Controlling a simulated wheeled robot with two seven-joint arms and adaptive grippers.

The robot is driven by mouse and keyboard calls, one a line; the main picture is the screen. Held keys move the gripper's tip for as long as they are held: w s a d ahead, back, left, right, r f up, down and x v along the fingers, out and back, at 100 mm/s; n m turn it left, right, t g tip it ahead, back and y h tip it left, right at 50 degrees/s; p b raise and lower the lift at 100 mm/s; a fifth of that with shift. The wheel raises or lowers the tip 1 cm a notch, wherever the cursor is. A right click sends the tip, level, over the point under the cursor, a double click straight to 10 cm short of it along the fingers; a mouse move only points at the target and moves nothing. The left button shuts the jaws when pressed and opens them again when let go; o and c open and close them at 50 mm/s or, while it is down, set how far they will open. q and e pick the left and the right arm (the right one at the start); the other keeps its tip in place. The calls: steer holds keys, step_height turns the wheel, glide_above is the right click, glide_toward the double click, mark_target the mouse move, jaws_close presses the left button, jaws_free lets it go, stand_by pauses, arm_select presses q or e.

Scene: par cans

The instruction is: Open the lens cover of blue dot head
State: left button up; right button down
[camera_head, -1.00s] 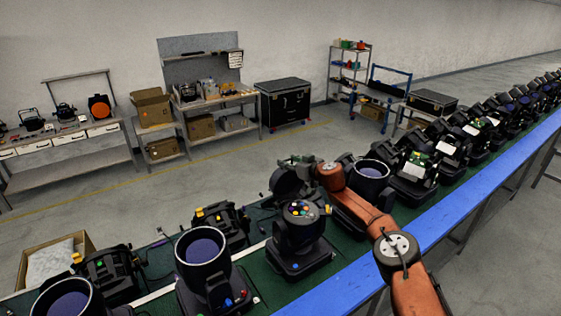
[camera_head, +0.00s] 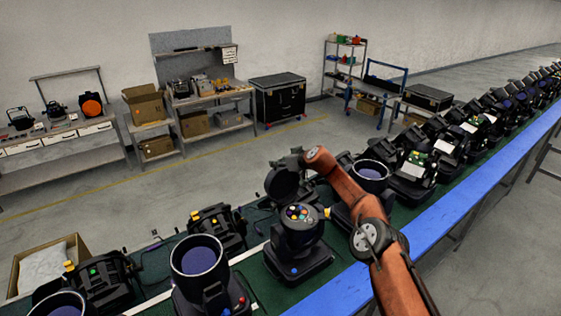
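The blue dot head (camera_head: 299,238) stands upright on the green conveyor in the middle of the view, with a small blue dot on its base. Its top shows several coloured lenses uncovered. A round dark lens cover (camera_head: 283,184) stands raised behind the lenses, on their far side. My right arm comes in from the lower right and passes to the right of the head. My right gripper (camera_head: 292,159) is at the upper edge of the cover; its fingers are small and dark, and I cannot tell whether they touch it. My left gripper is not in view.
Other heads stand close by: one with an open barrel (camera_head: 197,258) at front left, another (camera_head: 370,176) behind my arm, and a row to the right. A blue rail (camera_head: 440,225) edges the green conveyor. A cardboard box (camera_head: 48,268) sits at the left.

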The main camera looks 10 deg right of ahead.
steer(key=shift+w+d+r, duration=0.1)
steer(key=shift+d+r, duration=0.1)
steer(key=shift+d, duration=0.1)
steer(key=shift+a, duration=0.2)
steer(key=c, duration=1.5)
jaws_free()
steer(key=shift+o, duration=0.5)
steer(key=shift+w+f, duration=0.1)
steer(key=shift+f, duration=0.05)
